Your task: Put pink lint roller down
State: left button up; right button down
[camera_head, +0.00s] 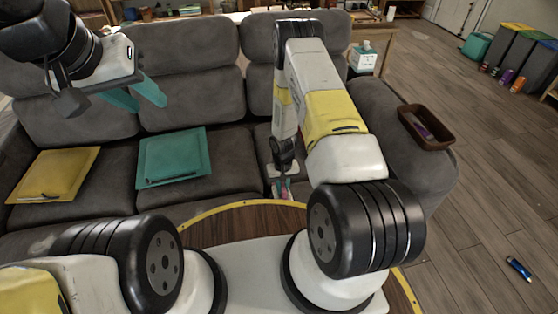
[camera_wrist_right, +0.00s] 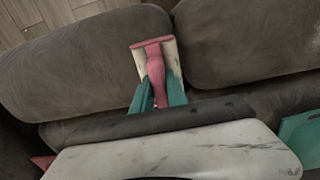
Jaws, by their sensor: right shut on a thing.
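The pink lint roller (camera_wrist_right: 155,72) is between the teal fingers of my right gripper (camera_wrist_right: 158,95) in the right wrist view, its pink and pale end pointing away over the grey sofa cushions. In the head view my right gripper (camera_head: 284,187) points down at the sofa seat, just beyond the round table, and a bit of the pink lint roller shows at its fingers. I cannot tell whether the lint roller touches the seat. My left gripper (camera_head: 138,97) is open and empty, raised in front of the sofa back at the upper left.
A brown tray (camera_head: 447,143) with a purple thing sits on the right armrest. The wooden round table (camera_head: 235,222) is near me. A blue object (camera_head: 518,268) lies on the floor.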

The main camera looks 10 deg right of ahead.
jog(key=w, duration=0.1)
jog(key=w+d, duration=0.1)
jog(key=w, duration=0.1)
jog(key=shift+d+f, duration=0.2)
jog(key=shift+d, duration=0.05)
jog(key=shift+w+d+f, duration=0.1)
jog(key=shift+w+f, duration=0.1)
jog(key=shift+f, duration=0.7)
jog(key=shift+w+d+f, duration=0.1)
jog(key=shift+w+f, duration=0.1)
jog(key=shift+f, duration=0.65)
jog(key=shift+f, duration=0.1)
jog(key=c, duration=1.3)
grip_release()
jog(key=shift+c, duration=0.2)
